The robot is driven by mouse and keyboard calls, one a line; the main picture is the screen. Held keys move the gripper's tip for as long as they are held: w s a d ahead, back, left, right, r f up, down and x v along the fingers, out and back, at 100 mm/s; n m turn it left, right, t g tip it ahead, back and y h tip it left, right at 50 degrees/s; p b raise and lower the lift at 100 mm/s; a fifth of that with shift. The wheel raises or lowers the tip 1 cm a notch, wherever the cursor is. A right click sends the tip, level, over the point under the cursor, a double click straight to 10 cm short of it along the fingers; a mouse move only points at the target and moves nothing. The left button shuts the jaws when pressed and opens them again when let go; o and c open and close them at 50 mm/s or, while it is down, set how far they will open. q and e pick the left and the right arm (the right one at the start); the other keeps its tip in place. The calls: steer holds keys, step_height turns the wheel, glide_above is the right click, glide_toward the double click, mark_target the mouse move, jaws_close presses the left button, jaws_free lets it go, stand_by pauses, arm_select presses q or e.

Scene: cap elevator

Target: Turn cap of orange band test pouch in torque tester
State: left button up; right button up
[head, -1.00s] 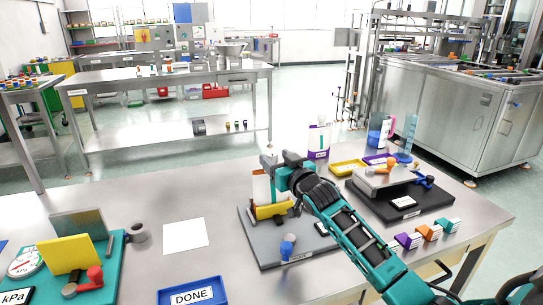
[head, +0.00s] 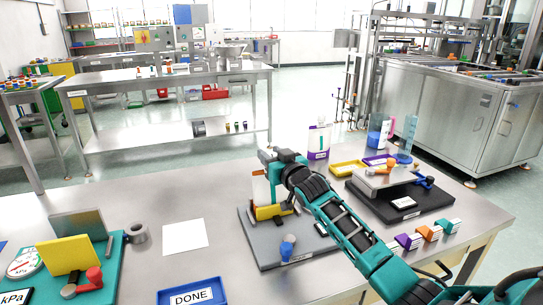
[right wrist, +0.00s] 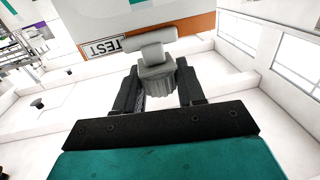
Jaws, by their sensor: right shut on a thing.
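The test pouch (head: 260,190), pale with an orange band, stands upright in the yellow holder of the torque tester (head: 270,212) on a grey base plate. My right gripper (head: 267,156) is at the pouch's top, its fingers small and partly hidden by my wrist. In the right wrist view my gripper (right wrist: 158,92) is shut on a grey ribbed cap (right wrist: 158,80) with a grey crossbar piece beyond it. The orange band (right wrist: 200,24) and a TEST label (right wrist: 103,47) show behind. My left gripper is not in view.
A blue DONE tray (head: 192,296) and white sheet (head: 185,234) lie left.

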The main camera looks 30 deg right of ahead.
steer(key=c, duration=0.3)
